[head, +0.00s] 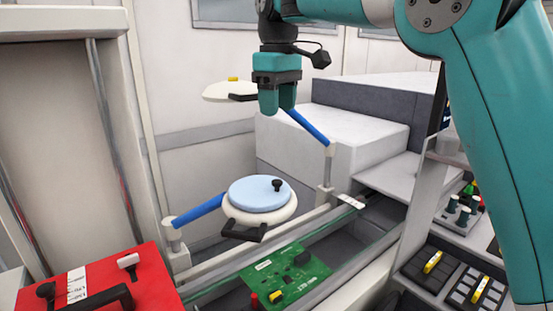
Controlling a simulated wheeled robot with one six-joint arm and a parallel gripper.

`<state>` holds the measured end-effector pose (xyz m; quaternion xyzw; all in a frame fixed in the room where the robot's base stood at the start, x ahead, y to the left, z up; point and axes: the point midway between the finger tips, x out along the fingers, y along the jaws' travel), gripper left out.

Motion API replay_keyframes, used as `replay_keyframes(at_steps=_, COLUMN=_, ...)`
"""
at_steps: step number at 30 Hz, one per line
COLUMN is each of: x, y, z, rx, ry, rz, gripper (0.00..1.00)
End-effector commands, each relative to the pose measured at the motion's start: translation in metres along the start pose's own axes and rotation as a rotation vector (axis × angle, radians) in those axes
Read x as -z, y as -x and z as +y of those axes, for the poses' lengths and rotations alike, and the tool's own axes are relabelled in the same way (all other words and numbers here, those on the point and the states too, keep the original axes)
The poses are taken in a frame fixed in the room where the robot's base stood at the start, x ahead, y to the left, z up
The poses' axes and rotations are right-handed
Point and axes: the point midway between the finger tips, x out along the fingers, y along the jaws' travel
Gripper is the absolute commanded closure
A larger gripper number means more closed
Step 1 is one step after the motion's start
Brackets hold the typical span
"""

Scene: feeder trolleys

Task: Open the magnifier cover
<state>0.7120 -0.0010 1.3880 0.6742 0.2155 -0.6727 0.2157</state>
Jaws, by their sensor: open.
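The magnifier (283,213) is a round cream ring on a blue arm, with a black handle at its front. Its light blue round cover (255,194) lies flat over the ring, and a small black knob (277,184) stands on the cover's right side. My gripper (279,108) points down, open and empty, above and behind the cover in the picture, apart from it. The gripper's teal fingers partly hide a second blue arm and the right side of the cream disc it carries.
That cream disc (222,92) has a yellow knob. A green circuit board (290,275) lies on the rails below the magnifier. A red box (142,285) with black handles stands at lower left. White machine housings (335,145) stand behind; trays with yellow handles are at lower right.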

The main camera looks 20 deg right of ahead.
Motion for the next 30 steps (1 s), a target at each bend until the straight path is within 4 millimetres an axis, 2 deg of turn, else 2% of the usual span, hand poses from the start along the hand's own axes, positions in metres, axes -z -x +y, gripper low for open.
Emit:
replay_keyframes(at_steps=3, x=0.004, y=0.003, z=0.003, rx=0.002, ry=-0.001, rz=-0.005, gripper=0.48)
replay_keyframes(at_steps=7, x=0.004, y=-0.013, z=0.003, rx=0.003, ry=0.0, rz=-0.007, gripper=0.48)
replay_keyframes(at_steps=24, x=0.003, y=-0.135, z=0.002, rx=0.003, ry=0.0, rz=-0.008, gripper=0.48)
replay_keyframes(at_steps=30, x=0.003, y=-0.16, z=0.002, rx=0.002, ry=-0.001, rz=-0.005, gripper=0.48)
